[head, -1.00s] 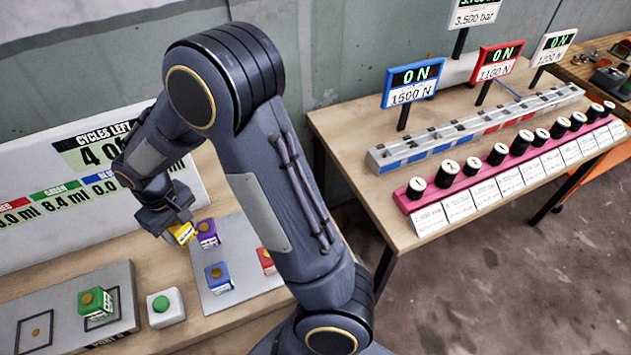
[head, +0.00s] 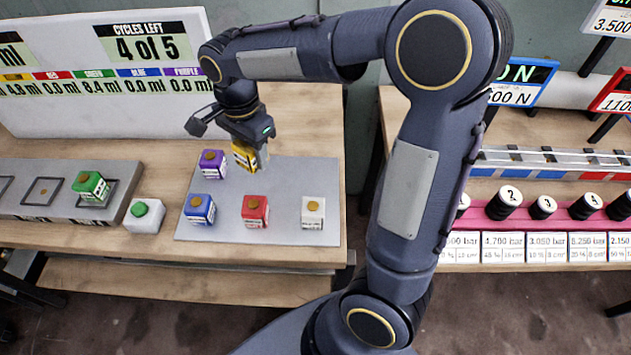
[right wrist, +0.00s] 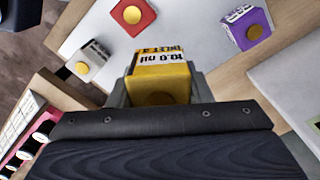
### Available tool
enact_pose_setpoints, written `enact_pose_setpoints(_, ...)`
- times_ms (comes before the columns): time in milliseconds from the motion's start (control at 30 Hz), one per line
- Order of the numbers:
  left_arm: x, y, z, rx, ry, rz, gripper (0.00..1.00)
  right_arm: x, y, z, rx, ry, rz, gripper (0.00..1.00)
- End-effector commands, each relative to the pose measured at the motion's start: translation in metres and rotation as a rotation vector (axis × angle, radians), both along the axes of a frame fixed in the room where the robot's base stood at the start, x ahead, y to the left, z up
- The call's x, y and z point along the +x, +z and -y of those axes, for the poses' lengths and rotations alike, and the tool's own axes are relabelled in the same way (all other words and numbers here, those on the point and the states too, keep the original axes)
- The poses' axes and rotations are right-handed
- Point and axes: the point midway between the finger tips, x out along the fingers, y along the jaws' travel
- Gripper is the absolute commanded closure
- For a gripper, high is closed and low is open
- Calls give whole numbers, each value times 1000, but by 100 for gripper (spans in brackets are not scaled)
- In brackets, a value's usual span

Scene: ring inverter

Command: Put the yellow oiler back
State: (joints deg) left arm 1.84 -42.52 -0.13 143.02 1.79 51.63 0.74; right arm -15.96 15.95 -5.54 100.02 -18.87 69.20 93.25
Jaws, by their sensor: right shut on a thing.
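The yellow oiler (head: 244,157) is a small yellow block with a white label, held between the fingers of my right gripper (head: 250,158). It is over the back part of the grey mat (head: 285,174), to the right of the purple oiler (head: 212,163). Whether it touches the mat I cannot tell. In the right wrist view the yellow oiler (right wrist: 160,75) sits between the jaws, its label reading 10.0 ml. My left gripper is not in view.
Blue (head: 199,209), red (head: 255,210) and white (head: 313,212) oilers stand along the mat's front. A green oiler (head: 90,186) stands on a grey station plate (head: 60,200) at left, beside a green button box (head: 144,214). A display board (head: 110,65) stands behind.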

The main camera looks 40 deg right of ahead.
Motion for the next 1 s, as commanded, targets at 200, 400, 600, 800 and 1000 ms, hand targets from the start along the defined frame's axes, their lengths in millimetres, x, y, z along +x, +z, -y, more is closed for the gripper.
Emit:
enact_pose_setpoints(200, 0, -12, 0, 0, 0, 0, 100, -4, 3, 3, -8, -157, 6, 80)
enact_pose_setpoints(400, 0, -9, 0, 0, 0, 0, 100, -10, -7, 31, -10, -186, 3, 80)
enact_pose_setpoints(600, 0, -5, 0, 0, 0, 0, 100, -18, -29, 80, -9, -185, 2, 80)
enact_pose_setpoints(800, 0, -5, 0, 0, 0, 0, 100, -24, -65, 115, -9, -181, -2, 80)
enact_pose_setpoints(1000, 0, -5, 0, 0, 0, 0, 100, -26, -84, 131, -9, -177, 3, 80)
